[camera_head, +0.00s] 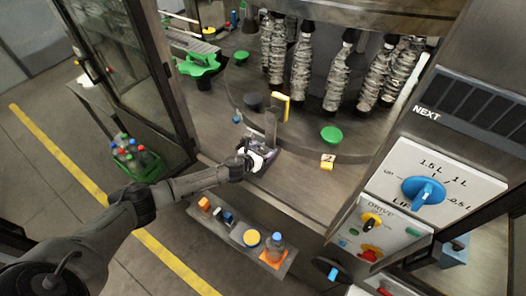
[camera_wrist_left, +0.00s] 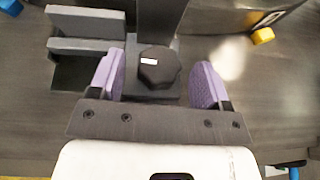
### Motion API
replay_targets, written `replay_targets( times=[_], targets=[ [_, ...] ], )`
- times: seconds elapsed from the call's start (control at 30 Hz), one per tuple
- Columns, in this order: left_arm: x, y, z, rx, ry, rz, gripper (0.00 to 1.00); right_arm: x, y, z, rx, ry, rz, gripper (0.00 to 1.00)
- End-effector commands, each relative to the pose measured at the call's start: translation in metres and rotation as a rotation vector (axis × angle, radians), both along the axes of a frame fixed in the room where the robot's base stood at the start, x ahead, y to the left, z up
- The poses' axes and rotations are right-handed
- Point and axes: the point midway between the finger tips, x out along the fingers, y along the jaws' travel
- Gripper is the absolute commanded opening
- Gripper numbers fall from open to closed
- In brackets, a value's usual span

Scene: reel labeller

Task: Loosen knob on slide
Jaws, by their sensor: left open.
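The knob (camera_wrist_left: 159,68) is dark, faceted and topped with a small white mark. It sits on the grey slide (camera_wrist_left: 162,20), in the middle of the left wrist view. My left gripper (camera_wrist_left: 158,82) is open, with one purple-padded finger on each side of the knob and a visible gap to both. In the head view my left gripper (camera_head: 252,160) is at the foot of the upright slide post (camera_head: 270,125) on the machine deck, and the knob cannot be made out there. My right gripper is in neither view.
Wrapped bottles (camera_head: 301,70) hang from the carousel behind. A yellow tag marked 2 (camera_head: 327,162) lies right of the slide. The control panel (camera_head: 438,185) stands at right, the open glass door (camera_head: 120,60) at left.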

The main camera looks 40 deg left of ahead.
Motion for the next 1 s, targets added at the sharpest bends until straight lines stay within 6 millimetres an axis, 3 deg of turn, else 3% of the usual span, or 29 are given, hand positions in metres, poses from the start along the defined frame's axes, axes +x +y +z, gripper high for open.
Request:
replay_targets(
  times=[0.2, 0.6, 1.0],
  targets=[
    [0.0102, 0.0, -0.004, 0.0, 0.0, 0.0, 0.71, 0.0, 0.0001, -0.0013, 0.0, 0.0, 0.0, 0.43],
    [0.0117, -0.0001, -0.005, 0.0, 0.0, -0.001, 0.7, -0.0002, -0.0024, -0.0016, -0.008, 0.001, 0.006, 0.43],
    [0.0116, 0.0, -0.0049, 0.0, 0.0, -0.001, 0.32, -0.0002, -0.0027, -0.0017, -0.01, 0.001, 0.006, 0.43]
  ],
)
